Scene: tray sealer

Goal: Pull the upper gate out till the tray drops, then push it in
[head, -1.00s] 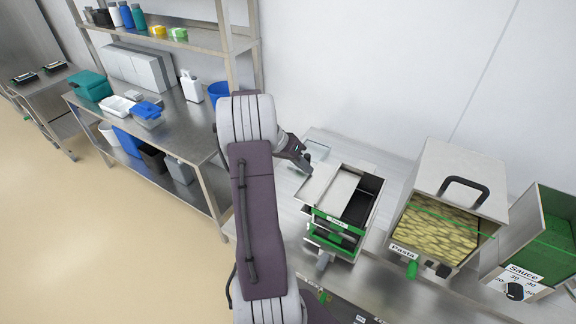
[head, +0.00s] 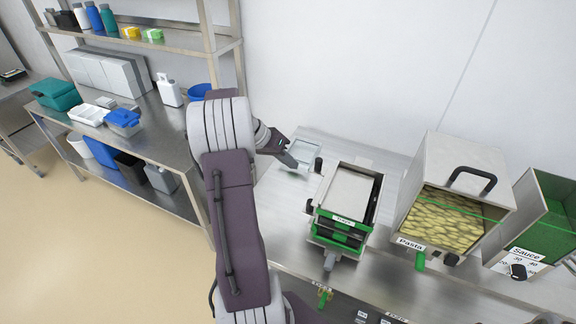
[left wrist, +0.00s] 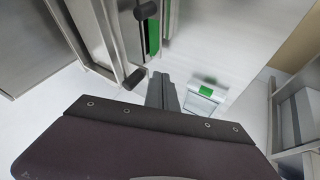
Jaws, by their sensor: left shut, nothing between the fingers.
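The tray dispenser (head: 343,219), with a green "Trays" label, stands on the counter. A flat metal plate (head: 350,188), seemingly the upper gate, lies within its top, with a narrow dark strip along its right side. Black knobs show on the dispenser's left side, one at the back (head: 318,165) and one at the front (head: 310,207); the left wrist view shows two knobs too (left wrist: 146,10). My left gripper (head: 293,163) is shut and empty, left of the dispenser and apart from the knobs. Its fingers show in the left wrist view (left wrist: 162,92). Trays inside are mostly hidden. My right gripper is out of view.
A clear shallow container (head: 303,154) lies on the counter just behind my left gripper. A pasta bin (head: 478,150) and a sauce bin (head: 559,190) stand right of the dispenser. A steel shelf unit (head: 160,118) with tubs stands at the left.

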